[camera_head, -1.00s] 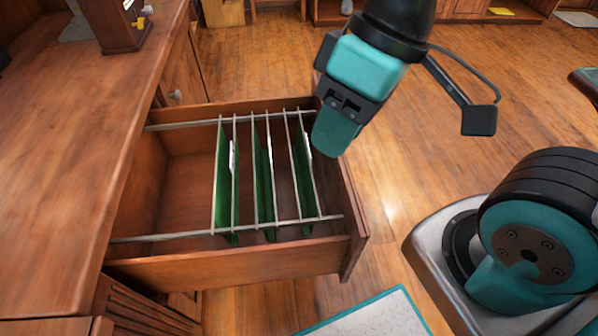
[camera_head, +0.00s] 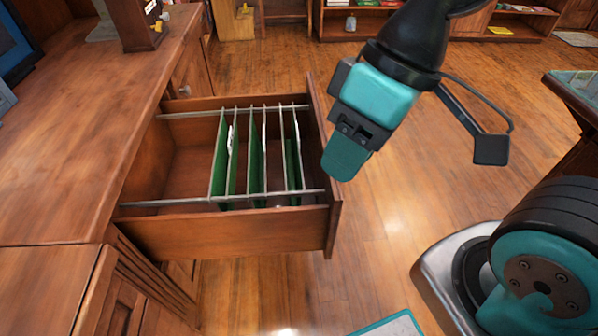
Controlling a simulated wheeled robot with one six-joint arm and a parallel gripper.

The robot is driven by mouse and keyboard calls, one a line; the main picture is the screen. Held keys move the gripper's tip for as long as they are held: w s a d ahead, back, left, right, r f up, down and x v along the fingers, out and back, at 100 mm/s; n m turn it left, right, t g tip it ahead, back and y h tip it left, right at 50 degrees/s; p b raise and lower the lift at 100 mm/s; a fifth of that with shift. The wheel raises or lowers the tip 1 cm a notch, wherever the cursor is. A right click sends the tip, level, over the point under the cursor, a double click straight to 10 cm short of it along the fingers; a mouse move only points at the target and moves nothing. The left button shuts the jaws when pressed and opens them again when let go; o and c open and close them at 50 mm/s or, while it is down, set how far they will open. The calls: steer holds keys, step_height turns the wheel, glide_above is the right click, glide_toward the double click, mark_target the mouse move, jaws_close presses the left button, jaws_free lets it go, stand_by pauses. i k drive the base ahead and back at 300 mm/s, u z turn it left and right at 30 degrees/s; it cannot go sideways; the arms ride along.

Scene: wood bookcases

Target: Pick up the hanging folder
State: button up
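Several green hanging folders hang from two metal rails inside an open wooden drawer (camera_head: 230,232). The left folder (camera_head: 218,160), the middle folder (camera_head: 255,160) and the right folder (camera_head: 292,165) stand upright and apart, with white tabs on some. My gripper (camera_head: 345,158) points down just right of the drawer's front panel, above its height or beside it; the exact depth is unclear. Its teal fingers overlap from this angle, so its opening is hidden. No folder is seen in it.
A wooden desk top (camera_head: 90,130) runs along the left, with a wooden holder (camera_head: 140,22) and a dark screen at the back. Shelves stand at the back, and another table edge (camera_head: 575,100) is at the right.

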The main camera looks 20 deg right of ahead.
mark_target(293, 174)
steer(key=z, duration=0.95)
steer(key=i, duration=0.4)
steer(key=u, duration=1.05)
